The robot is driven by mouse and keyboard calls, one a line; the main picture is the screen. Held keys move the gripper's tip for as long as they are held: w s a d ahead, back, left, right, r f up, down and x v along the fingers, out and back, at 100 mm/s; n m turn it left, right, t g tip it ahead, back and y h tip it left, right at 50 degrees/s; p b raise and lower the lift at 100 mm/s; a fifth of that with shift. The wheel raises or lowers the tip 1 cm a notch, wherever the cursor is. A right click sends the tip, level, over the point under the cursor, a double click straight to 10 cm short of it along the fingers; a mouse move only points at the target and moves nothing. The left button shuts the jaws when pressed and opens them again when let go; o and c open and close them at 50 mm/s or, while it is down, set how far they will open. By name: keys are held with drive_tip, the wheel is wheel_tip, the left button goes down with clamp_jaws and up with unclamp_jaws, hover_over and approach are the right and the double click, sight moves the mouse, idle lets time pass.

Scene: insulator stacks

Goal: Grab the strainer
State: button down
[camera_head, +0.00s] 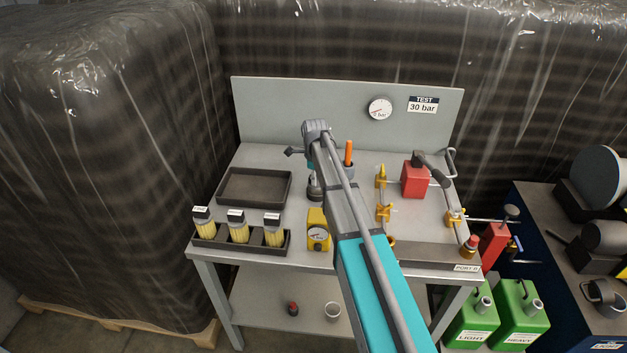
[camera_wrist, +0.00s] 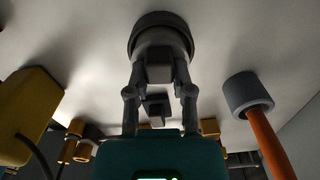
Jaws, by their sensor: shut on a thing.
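A dark grey round piece with a wide rim (camera_wrist: 160,32), which I take to be the strainer, stands on the bench top. My gripper (camera_wrist: 160,72) has its two fingers closed on the narrower body of this piece, one finger on each side. In the head view the piece (camera_head: 314,190) shows as a small dark shape under my wrist, partly hidden by my arm. The gripper there (camera_head: 313,177) is mostly hidden too. I cannot tell whether the piece is clear of the bench surface.
A grey cup with an orange-handled tool (camera_head: 348,153) stands close on the right. A yellow gauge box (camera_head: 318,231) is in front. An empty dark tray (camera_head: 254,187) and a rack of yellow cartridges (camera_head: 239,230) are left. Brass fittings (camera_head: 383,212) and a red block (camera_head: 415,180) are right.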

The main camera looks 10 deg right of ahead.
drive_tip(key=shift+r+p, duration=1.1)
drive_tip(key=shift+r, duration=0.1)
drive_tip(key=s+r+p, duration=1)
drive_tip(key=s, duration=0.4)
drive_tip(key=shift+d+r, duration=0.25)
drive_tip(key=shift+d, duration=0.1)
